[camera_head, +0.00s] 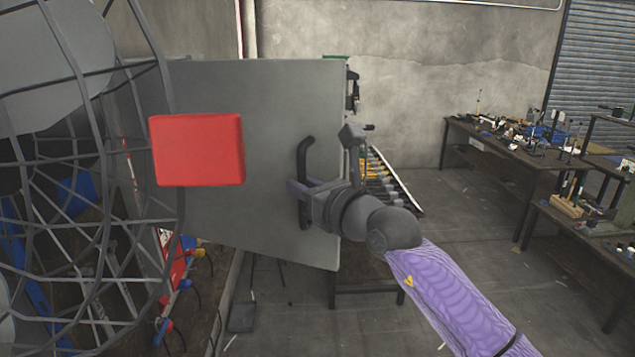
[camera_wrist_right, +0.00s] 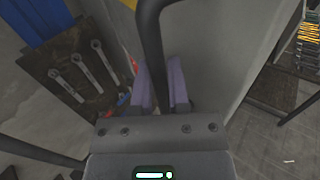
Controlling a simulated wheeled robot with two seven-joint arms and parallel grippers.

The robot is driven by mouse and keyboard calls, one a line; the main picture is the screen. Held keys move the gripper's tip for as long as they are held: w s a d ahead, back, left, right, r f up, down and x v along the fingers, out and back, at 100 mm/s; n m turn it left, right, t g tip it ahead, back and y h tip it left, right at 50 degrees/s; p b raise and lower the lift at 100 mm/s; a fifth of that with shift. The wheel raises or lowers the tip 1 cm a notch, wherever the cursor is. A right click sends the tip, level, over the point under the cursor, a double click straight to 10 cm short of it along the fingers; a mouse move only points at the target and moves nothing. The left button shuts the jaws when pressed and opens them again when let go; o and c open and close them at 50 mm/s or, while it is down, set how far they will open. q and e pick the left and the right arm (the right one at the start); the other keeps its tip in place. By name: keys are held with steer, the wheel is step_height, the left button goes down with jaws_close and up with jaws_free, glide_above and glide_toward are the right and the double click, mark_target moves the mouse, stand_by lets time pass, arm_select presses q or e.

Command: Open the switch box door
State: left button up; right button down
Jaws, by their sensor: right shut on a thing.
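My right gripper (camera_head: 300,188) is at the lower part of this handle. In the right wrist view the two purple fingers of the gripper (camera_wrist_right: 162,88) are shut around the handle bar (camera_wrist_right: 151,45). The door's face (camera_wrist_right: 232,45) fills the upper right there. My left gripper is not in view.
A dark wire cage (camera_head: 85,170) fills the left of the head view, close by. Wrenches (camera_wrist_right: 80,75) lie on a dark board in the right wrist view. Workbenches with tools (camera_head: 500,140) stand at the right.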

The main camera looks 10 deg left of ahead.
stand_by(0.3)
steer(key=c, duration=0.9)
jaws_free()
steer(key=shift+a, duration=0.1)
steer(key=shift+o, duration=1.3)
steer(key=shift+a, duration=0.2)
steer(key=shift+d, duration=0.15)
steer(key=shift+s+d, duration=0.1)
steer(key=b+v, duration=0.3)
steer(key=v, duration=0.6)
steer(key=shift+s+d, duration=0.15)
steer(key=shift+d, duration=0.1)
